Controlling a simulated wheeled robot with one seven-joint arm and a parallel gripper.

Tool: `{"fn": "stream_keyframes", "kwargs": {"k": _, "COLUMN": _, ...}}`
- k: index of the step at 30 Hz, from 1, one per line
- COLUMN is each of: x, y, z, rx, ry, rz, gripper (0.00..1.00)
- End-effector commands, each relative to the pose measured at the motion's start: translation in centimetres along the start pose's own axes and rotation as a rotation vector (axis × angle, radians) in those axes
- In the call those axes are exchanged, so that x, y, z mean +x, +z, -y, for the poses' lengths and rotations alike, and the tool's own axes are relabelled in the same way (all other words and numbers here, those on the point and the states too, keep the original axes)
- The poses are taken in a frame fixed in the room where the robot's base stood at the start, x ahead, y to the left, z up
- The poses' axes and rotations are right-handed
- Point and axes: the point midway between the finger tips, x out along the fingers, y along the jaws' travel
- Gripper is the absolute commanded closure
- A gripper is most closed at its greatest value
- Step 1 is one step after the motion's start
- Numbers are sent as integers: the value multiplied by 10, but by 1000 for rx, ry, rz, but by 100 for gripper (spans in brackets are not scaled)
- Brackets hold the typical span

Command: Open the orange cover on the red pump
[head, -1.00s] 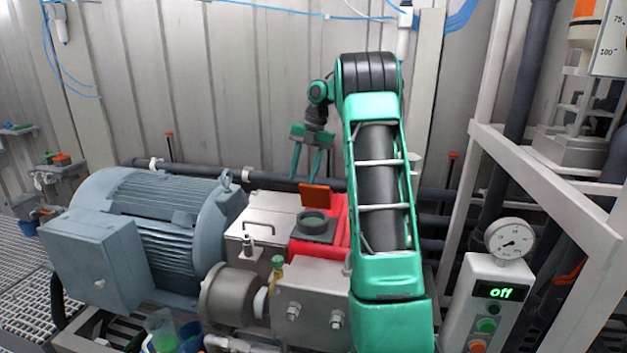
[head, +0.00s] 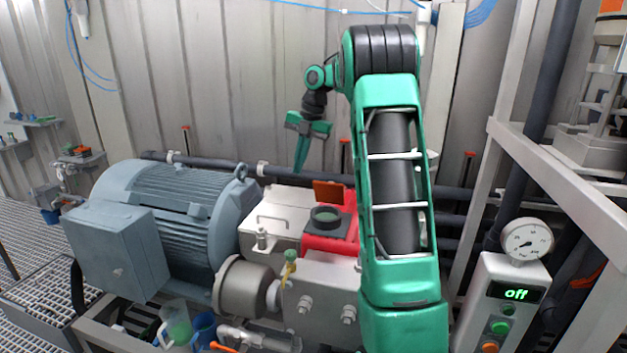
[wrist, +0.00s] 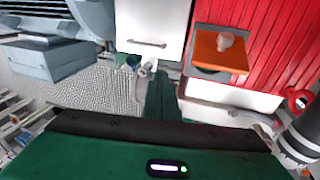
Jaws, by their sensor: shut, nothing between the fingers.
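The red pump (head: 325,243) has a dark round port (head: 327,217) on top, and its ring is uncovered in the head view. The orange cover (head: 328,191) stands raised at the port's back edge. In the wrist view the orange cover (wrist: 212,55) lies to the right of my gripper, with a pale round knob on it, beside the red ribbed housing (wrist: 275,38). My gripper (head: 301,170) is shut and empty, pointing down above and to the left of the cover, apart from it. Its shut green fingers (wrist: 160,97) show in the wrist view.
A large grey motor (head: 185,215) stands left of the pump. A pale metal box with a handle (head: 272,217) adjoins the red pump. A dark pipe (head: 225,166) runs behind. A gauge and control box reading "off" (head: 516,293) stand at right.

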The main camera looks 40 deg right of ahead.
Motion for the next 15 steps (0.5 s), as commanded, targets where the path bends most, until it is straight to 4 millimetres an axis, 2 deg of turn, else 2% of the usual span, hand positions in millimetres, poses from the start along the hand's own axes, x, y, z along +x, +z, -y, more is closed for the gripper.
{"fn": "stream_keyframes", "kwargs": {"k": 3, "x": 10, "y": -22, "z": -28, "rx": 16, "ry": 38, "rz": 42, "gripper": 100}}
{"fn": "stream_keyframes", "kwargs": {"k": 7, "x": 22, "y": -41, "z": -46, "rx": 39, "ry": 70, "rz": 124, "gripper": 100}}
{"fn": "stream_keyframes", "kwargs": {"k": 11, "x": 32, "y": -56, "z": -46, "rx": 49, "ry": 75, "rz": 227, "gripper": 100}}
{"fn": "stream_keyframes", "kwargs": {"k": 15, "x": 39, "y": -71, "z": -29, "rx": 39, "ry": 48, "rz": 356, "gripper": 100}}
